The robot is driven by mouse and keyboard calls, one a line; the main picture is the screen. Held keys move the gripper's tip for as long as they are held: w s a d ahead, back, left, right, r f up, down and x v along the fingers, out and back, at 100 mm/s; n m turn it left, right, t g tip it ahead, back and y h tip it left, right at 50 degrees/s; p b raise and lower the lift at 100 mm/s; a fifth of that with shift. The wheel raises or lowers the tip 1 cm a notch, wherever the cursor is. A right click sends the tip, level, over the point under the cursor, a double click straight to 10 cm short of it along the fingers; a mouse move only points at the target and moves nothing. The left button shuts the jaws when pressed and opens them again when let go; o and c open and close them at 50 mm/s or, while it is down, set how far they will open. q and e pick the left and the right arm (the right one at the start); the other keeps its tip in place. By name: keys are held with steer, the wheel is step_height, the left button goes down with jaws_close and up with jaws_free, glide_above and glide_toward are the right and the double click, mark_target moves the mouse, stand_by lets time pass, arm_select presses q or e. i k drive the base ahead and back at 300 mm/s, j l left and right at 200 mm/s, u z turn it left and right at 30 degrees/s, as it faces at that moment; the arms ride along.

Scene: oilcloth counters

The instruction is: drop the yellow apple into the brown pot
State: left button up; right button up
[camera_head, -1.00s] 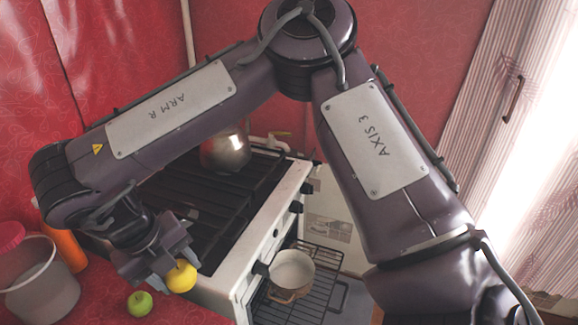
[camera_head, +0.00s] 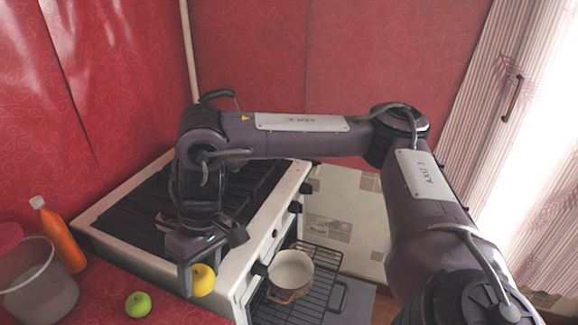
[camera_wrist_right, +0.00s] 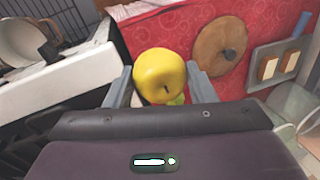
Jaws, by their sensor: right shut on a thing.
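The yellow apple (camera_head: 203,281) is held between the fingers of my right gripper (camera_head: 202,268), by the stove's front left corner. It also shows in the right wrist view (camera_wrist_right: 160,74) between the two fingers. The brown pot (camera_head: 287,294), pale inside and open at the top, stands on the wire rack in front of the stove, to the right of the gripper in the head view. It shows at the upper left of the wrist view (camera_wrist_right: 18,45). The apple is apart from the pot. My left gripper is not in view.
The white stove (camera_head: 240,262) with dark grates lies under my right arm. A green apple (camera_head: 138,304), an orange bottle (camera_head: 62,238) and a grey bucket (camera_head: 42,290) are on the red counter. The wire rack (camera_head: 322,300) extends around the pot.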

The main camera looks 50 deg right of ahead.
mark_target(294, 279)
steer(key=z, duration=1.5)
